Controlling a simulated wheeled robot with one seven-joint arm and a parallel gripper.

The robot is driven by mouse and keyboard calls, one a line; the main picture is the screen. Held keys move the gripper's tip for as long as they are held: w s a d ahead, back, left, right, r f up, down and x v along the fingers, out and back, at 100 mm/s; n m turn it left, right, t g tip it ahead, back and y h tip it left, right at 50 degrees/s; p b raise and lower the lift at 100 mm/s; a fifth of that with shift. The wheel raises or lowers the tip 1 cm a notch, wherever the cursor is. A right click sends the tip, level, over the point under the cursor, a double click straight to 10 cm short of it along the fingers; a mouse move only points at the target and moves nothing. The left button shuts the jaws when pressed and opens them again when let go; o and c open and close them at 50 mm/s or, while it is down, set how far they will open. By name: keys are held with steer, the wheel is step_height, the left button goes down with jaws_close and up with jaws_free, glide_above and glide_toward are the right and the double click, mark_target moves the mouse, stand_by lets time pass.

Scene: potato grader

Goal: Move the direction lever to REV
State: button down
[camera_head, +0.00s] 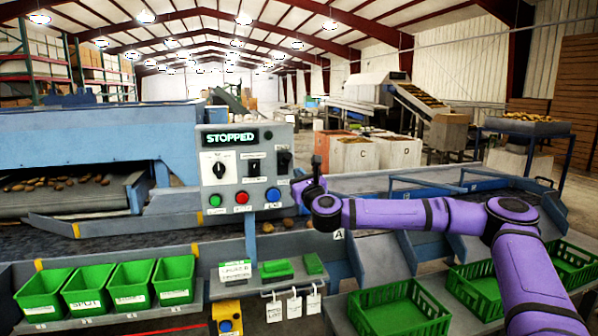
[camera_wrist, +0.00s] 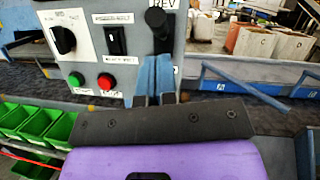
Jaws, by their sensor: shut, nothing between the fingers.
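The grey control panel (camera_head: 247,168) stands left of my gripper, with a lit display reading STOPPED. The black direction lever (camera_head: 284,160) is at the panel's right side. In the wrist view the lever (camera_wrist: 157,18) shows at the top, beside a white REV label (camera_wrist: 168,4); its other label is hidden, and I cannot tell its exact setting. My gripper (camera_head: 299,187) is in front of the panel's lower right. Its blue fingers (camera_wrist: 154,62) are together and empty, just below the lever's knob in the picture. I cannot tell whether they touch it.
The panel also carries a rotary knob (camera_wrist: 63,39), a black rocker switch (camera_wrist: 115,41), a green button (camera_wrist: 75,80) and a red button (camera_wrist: 106,82). Green bins (camera_head: 130,286) stand below left. A green crate (camera_head: 402,310) lies beneath my arm. A conveyor runs behind.

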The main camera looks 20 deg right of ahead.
steer(key=s+d, duration=0.1)
steer(key=s, duration=0.7)
steer(key=shift+s+d+f, duration=0.15)
steer(key=shift+s+f, duration=0.1)
steer(key=shift+f, duration=0.2)
